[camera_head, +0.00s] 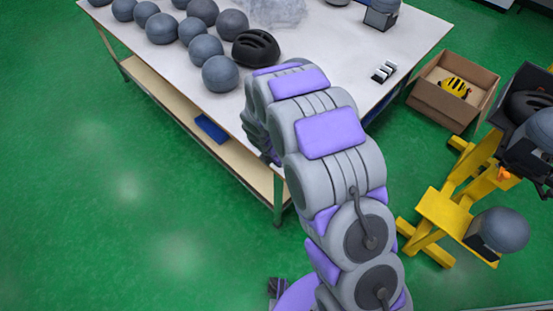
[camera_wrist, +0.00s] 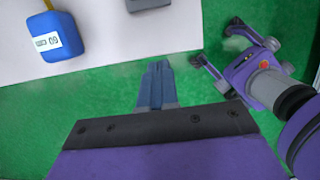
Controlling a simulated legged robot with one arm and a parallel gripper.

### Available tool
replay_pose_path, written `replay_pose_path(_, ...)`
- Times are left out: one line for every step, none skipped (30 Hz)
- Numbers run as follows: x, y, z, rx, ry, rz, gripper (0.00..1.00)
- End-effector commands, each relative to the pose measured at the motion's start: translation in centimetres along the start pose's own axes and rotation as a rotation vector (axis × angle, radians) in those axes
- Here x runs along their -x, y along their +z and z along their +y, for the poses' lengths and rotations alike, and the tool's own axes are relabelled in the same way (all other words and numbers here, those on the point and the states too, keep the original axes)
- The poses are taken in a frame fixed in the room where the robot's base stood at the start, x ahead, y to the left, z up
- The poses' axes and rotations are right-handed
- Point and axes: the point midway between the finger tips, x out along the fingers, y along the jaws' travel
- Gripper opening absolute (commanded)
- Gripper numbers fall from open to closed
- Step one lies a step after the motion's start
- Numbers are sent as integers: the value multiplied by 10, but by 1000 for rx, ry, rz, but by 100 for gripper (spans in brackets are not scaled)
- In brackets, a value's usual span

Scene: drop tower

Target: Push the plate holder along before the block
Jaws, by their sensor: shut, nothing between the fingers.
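A blue block (camera_wrist: 57,38) with a white label stands on the white table at the upper left of the wrist view. My gripper (camera_wrist: 157,66) is shut and empty, its fingertips near the table's edge, to the right of the block and apart from it. A grey object (camera_wrist: 147,4) is cut off by the top edge of that view; I cannot tell if it is the plate holder. A small black-and-white slotted piece (camera_head: 383,72) lies on the table's right side in the head view and may be the plate holder. My arm hides the gripper and the block there.
The white table (camera_head: 200,110) carries several grey balls (camera_head: 220,74), a black helmet (camera_head: 256,48) and clear wrap (camera_head: 275,10). A cardboard box (camera_head: 440,105) holding a yellow helmet and a yellow stand (camera_head: 445,212) are on the right. Green floor is free at left.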

Motion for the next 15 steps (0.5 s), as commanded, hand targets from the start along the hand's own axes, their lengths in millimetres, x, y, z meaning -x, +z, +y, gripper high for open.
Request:
replay_pose_path(-14, 0, -2, -2, -3, 1, 0)
replay_pose_path(-21, 0, -2, -2, -4, 2, 0)
replay_pose_path(-29, -1, -2, -2, -5, 2, 0)
replay_pose_path(-35, -1, -2, -3, -5, 1, 0)
replay_pose_path(-41, -1, -1, -3, -5, 1, 0)
replay_pose_path(-48, -1, -1, -4, -6, 0, 0)
replay_pose_path(-54, -2, 0, -4, -6, -1, 0)
replay_pose_path(-60, -2, 0, -3, -7, -2, 0)
replay_pose_path(-68, -3, 1, -2, -8, -2, 0)
replay_pose_path(-73, -3, 0, -1, -8, -1, 0)
replay_pose_path(-74, 2, 1, -4, -6, -1, 0)
replay_pose_path(-74, 9, 1, -6, -5, -1, 0)
replay_pose_path(-74, 14, 1, -7, -5, 0, 0)
replay_pose_path(-75, 18, 1, -6, -5, -1, 0)
replay_pose_path(-76, 22, 1, -4, -4, -1, 0)
